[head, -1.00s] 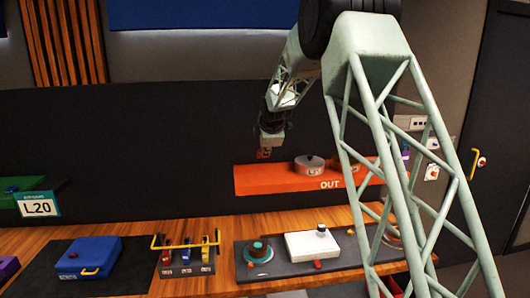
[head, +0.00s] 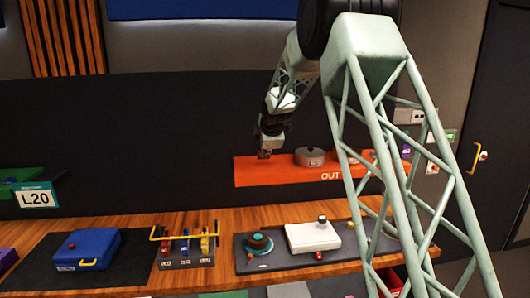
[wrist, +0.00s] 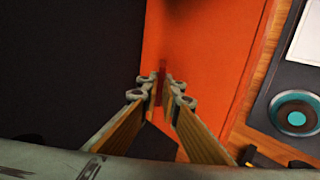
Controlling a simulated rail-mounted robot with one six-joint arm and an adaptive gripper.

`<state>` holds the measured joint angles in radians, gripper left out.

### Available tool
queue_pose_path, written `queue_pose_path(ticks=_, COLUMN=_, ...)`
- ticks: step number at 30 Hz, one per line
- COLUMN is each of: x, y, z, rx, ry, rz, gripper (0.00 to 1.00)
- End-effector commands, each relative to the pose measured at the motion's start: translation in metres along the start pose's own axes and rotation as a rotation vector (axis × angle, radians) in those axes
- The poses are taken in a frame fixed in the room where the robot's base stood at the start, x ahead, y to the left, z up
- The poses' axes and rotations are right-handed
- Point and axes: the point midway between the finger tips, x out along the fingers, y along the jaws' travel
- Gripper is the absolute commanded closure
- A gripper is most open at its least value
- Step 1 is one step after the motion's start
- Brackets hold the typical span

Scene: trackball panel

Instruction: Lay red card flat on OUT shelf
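The orange OUT shelf (head: 285,176) is fixed to the dark back wall, with "OUT" lettered on its front. My gripper (head: 264,153) is at the shelf's left part, pointing down; the head view does not show its exact height above the surface. In the wrist view, the fingers (wrist: 161,88) are close together over the orange shelf (wrist: 190,45). A narrow dark red strip (wrist: 162,72) shows between the fingertips. It looks like the red card seen edge-on and upright, not flat. Most of the card is hidden; I cannot tell whether it touches the shelf.
A grey lidded pot (head: 310,157) stands on the shelf right of my gripper. Below, the wooden counter (head: 130,228) holds a blue case (head: 86,250), a lever block (head: 186,247) and a teal-ringed trackball (head: 258,245). The shelf's left part looks clear.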

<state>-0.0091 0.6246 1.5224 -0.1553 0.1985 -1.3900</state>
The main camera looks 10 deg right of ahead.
Motion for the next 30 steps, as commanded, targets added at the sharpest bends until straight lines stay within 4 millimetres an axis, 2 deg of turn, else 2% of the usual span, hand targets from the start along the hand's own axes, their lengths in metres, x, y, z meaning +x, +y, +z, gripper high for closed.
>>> queue_pose_path(ticks=8, x=0.0072, y=-0.0071, z=-0.0001, rx=0.001, ry=0.000, rz=0.001, gripper=1.00)
queue_pose_path(ticks=20, x=0.0079, y=-0.0077, z=-0.0001, rx=0.001, ry=0.000, rz=0.001, gripper=1.00)
queue_pose_path(ticks=21, x=0.0079, y=-0.0078, z=-0.0001, rx=0.001, ry=0.000, rz=0.001, gripper=0.94)
queue_pose_path(ticks=26, x=0.0079, y=-0.0078, z=-0.0001, rx=0.001, ry=0.000, rz=0.001, gripper=0.80)
queue_pose_path(ticks=30, x=0.0079, y=-0.0078, z=-0.0001, rx=0.001, ry=0.000, rz=0.001, gripper=0.79)
